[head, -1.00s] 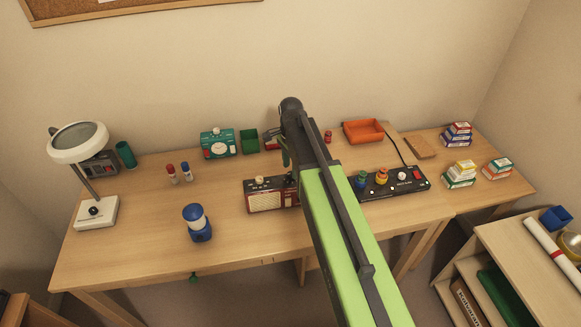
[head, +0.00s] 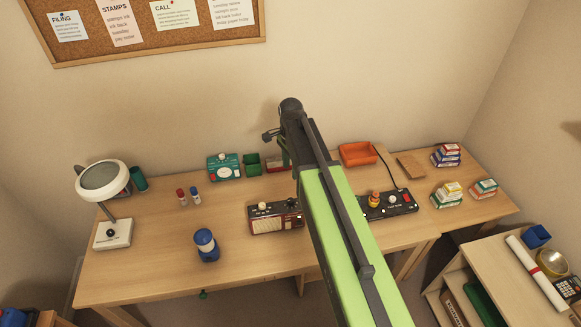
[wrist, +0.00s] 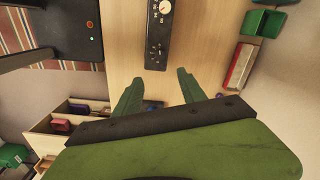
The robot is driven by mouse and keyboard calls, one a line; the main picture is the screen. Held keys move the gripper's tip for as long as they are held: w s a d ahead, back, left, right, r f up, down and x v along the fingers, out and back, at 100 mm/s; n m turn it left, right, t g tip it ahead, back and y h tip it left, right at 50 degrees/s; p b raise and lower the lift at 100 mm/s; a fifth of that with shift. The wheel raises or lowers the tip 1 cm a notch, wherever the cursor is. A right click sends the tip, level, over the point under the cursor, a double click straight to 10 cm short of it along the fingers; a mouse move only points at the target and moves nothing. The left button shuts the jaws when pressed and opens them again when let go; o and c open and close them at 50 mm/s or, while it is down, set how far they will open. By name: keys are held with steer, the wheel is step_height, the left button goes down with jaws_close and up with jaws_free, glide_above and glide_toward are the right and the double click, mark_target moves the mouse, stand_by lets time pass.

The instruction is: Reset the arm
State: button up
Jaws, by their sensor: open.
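My arm (head: 340,230) reaches up over the desk in the head view, its dark end (head: 291,108) in front of the wall. My gripper (wrist: 157,85) shows in the wrist view as two green fingers spread apart, with nothing between them. In the head view the fingers cannot be made out clearly. In the wrist view a black panel with knobs (wrist: 157,35) lies beyond the fingertips on the wood.
A low shelf (head: 490,260) stands at the right.

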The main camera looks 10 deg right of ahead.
steer(key=s+f+n+b, duration=1)
steer(key=s+n, duration=0.4)
steer(key=s, duration=0.1)
steer(key=shift+f, duration=0.1)
stand_by(0.6)
